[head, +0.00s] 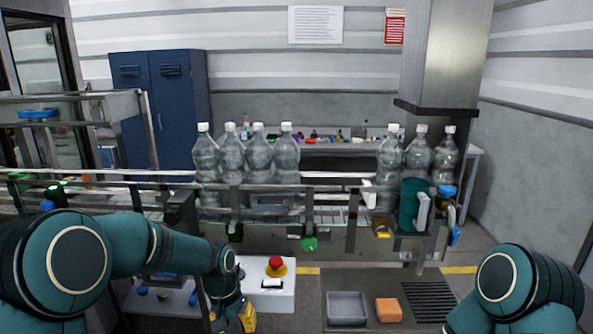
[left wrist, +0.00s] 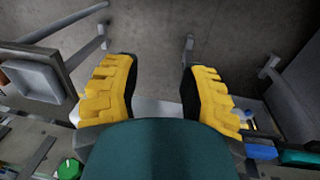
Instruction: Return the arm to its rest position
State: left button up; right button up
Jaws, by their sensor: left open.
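My left arm comes in from the left in the head view, bent at the elbow, with its gripper (head: 240,318) hanging low in front of the conveyor, beside a white control box (head: 270,297). In the left wrist view the two yellow fingers of the left gripper (left wrist: 160,85) stand wide apart with nothing between them; grey floor and a pale strip show behind. Part of my right arm shows at the lower right of the head view; its gripper is out of the picture.
Clear bottles (head: 260,160) stand in two groups on the conveyor (head: 330,212). The control box bears a red button (head: 275,264). A grey tray (head: 347,307) and an orange block (head: 389,310) lie in front. Blue lockers (head: 180,105) stand behind.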

pick_arm(q)
jog(key=s+d+f+n+t+h+b, duration=0.1)
jog(key=s+d+f+n+h+b, duration=0.1)
jog(key=s+f, duration=1.9)
jog(key=shift+s+d+f+n+t+b, duration=0.3)
jog(key=shift+d+f+t+b, duration=0.15)
jog(key=shift+d, duration=0.55)
